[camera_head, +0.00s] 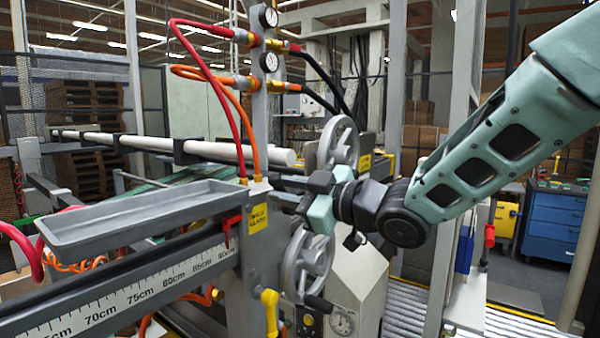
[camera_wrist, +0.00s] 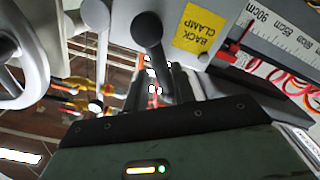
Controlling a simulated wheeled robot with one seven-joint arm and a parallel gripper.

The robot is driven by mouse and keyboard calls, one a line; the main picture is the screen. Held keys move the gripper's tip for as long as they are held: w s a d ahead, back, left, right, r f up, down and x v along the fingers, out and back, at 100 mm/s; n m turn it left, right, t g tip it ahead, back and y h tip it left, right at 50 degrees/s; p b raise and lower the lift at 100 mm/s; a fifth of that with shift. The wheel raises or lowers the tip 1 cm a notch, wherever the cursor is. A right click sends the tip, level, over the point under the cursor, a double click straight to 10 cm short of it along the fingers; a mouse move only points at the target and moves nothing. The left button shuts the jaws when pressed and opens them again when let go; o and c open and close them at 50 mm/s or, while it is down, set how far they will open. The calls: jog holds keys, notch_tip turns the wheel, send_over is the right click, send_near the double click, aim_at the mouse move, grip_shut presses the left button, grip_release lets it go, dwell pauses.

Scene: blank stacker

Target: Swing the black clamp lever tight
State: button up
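The black clamp lever (camera_wrist: 148,32) shows in the wrist view as a dark round knob on a short shaft, just left of the yellow BACK CLAMP label (camera_wrist: 199,29). Its shaft runs toward my gripper (camera_wrist: 182,88), whose dark fingers are partly blurred close to it. I cannot tell whether they touch it. In the head view my gripper (camera_head: 288,192) is at the grey post, right of the yellow label (camera_head: 258,218). There the lever is not clearly distinguishable from the dark fingers. The finger gap is not clear in either view.
Grey handwheels stand above (camera_head: 338,145) and below (camera_head: 307,262) my gripper, close to it. Red and orange hoses (camera_head: 222,95) run to the post. A grey tray (camera_head: 150,212) and a ruler rail (camera_head: 130,290) extend left. A blue drawer cabinet (camera_head: 556,222) stands at far right.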

jog(key=s+d+m+p, duration=0.3)
jog(key=d+m+p, duration=0.1)
jog(key=d+m, duration=0.3)
jog(key=shift+d+r, duration=0.4)
jog(key=shift+d, duration=0.6)
dwell(0.7)
jog(key=shift+s, duration=0.1)
